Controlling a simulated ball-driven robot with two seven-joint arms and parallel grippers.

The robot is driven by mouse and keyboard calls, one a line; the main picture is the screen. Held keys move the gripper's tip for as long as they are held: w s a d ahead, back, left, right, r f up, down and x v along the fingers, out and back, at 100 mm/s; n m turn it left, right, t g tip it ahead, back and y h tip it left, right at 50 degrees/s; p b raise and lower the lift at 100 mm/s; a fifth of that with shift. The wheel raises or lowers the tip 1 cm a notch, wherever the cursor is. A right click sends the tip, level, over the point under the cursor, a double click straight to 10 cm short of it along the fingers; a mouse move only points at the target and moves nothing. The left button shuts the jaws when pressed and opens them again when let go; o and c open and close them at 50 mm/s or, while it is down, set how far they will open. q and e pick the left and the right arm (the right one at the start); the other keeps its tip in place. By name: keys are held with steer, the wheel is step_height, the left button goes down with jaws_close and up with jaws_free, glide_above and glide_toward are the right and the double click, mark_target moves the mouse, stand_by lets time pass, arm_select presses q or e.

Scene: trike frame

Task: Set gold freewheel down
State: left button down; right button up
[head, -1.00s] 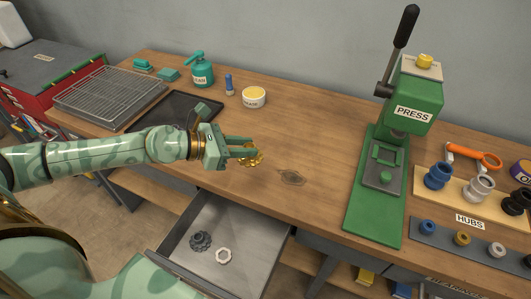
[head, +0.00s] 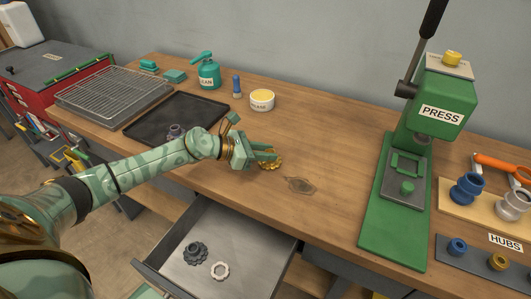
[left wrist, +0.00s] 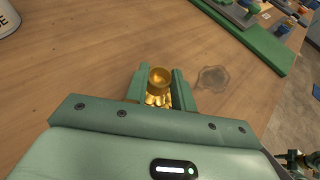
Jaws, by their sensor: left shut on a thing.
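The gold freewheel (head: 271,160) is a small toothed gold part, held between the fingers of my left gripper (head: 266,156) over the wooden bench, left of the dark bench mark. In the left wrist view the freewheel (left wrist: 159,79) shows as a round gold cup with gold teeth below it, between the two green fingers. My left gripper is shut on it. The fingers hide part of it, and I cannot tell whether it touches the bench.
The dark mark (head: 300,186) lies on bare bench. The green press (head: 440,100) stands to the right. An open drawer (head: 225,245) below holds a dark toothed part and a pale ring. A black tray (head: 205,115), grease tub (head: 262,101) and teal can (head: 208,75) are behind.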

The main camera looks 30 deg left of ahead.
arm_select(q)
steer(key=c, duration=1.5)
jaws_free()
steer(key=shift+f, duration=0.1)
steer(key=o, duration=0.3)
steer(key=shift+o, duration=0.2)
steer(key=shift+r, duration=0.3)
steer(key=p+v, duration=0.1)
steer(key=v, duration=1.1)
steer(key=shift+s, duration=0.1)
